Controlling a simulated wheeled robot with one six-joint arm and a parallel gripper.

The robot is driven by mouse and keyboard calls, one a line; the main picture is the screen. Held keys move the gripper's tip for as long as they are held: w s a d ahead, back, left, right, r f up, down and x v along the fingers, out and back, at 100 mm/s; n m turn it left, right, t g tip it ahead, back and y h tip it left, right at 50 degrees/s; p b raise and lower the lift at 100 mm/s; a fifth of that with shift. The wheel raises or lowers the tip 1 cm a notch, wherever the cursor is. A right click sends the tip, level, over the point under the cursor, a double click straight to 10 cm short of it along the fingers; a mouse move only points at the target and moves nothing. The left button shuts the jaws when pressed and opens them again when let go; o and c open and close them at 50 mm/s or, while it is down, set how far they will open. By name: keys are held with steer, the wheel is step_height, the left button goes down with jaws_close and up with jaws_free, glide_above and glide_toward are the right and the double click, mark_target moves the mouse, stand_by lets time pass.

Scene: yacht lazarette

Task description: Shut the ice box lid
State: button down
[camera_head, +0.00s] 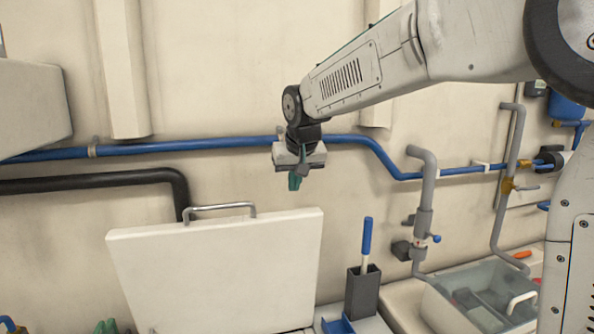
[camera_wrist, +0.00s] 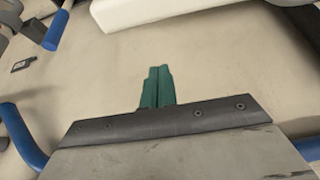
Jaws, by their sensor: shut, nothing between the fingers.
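The ice box lid (camera_head: 215,270) is a broad white panel with a metal bar handle (camera_head: 220,209) along its top edge. It stands raised, close to upright, in the lower left of the head view, and its lower part is cut off by the frame. My gripper (camera_head: 295,181) has green fingertips and hangs pointing down, above and near the lid's upper right corner in the picture. It appears apart from the lid. In the wrist view the fingers (camera_wrist: 157,88) are together with nothing between them. A pale block (camera_wrist: 150,12) shows at the top there; I cannot tell whether it is the lid.
A blue pipe (camera_head: 190,145) runs along the wall behind my gripper. A black pipe (camera_head: 90,183) bends down behind the lid. A dark holder (camera_head: 362,293) with a blue-handled tool (camera_head: 366,240) stands right of the lid. A clear bin (camera_head: 480,300) is at lower right.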

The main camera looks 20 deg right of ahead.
steer(key=shift+s+f, duration=0.65)
steer(key=shift+f, duration=0.25)
steer(key=shift+s+f, duration=0.6)
steer(key=shift+f, duration=0.25)
